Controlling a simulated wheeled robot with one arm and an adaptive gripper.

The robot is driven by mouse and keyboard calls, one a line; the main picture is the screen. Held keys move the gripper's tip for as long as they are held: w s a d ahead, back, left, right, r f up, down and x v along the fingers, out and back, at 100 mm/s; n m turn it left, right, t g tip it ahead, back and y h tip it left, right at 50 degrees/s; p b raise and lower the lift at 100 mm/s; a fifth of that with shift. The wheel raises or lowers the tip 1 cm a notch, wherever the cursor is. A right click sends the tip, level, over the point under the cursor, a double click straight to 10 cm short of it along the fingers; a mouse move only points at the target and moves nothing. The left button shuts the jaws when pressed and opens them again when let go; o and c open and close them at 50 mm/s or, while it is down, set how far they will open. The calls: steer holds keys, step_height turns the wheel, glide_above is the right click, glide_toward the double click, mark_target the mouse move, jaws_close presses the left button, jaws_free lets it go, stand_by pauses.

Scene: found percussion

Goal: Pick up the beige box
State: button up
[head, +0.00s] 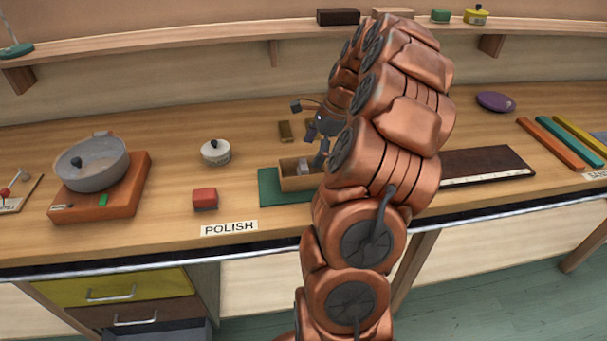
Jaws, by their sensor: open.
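A beige box (392,12) sits on the wall shelf at the top, partly hidden behind my arm. On the workbench, an open tan wooden tray (297,184) stands on a green mat (268,190). A small pale block (303,166) is in the tray, and my arm hides the tray's right end. My gripper (309,134) is open and appears empty, near the tray's back side in the picture and well below the shelf. Its exact height above the bench is hard to tell.
A dark box (338,17) and a green box (440,16) flank the beige one. The workbench holds a glass-lidded pan (93,162), a white lidded pot (216,152), a red block (205,199) and a dark board (486,165). The bench's left back is clear.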

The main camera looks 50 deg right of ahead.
mark_target(303, 171)
steer(key=shift+s+p+x, duration=0.15)
steer(key=shift+p+x, duration=0.55)
steer(key=shift+x, duration=1.1)
steer(key=shift+s+p+x, duration=0.1)
steer(key=shift+p+x, duration=0.55)
steer(key=shift+x, duration=1.15)
steer(key=shift+a, duration=0.15)
steer(key=c, duration=1)
steer(key=shift+o, duration=0.2)
steer(key=shift+r, duration=0.15)
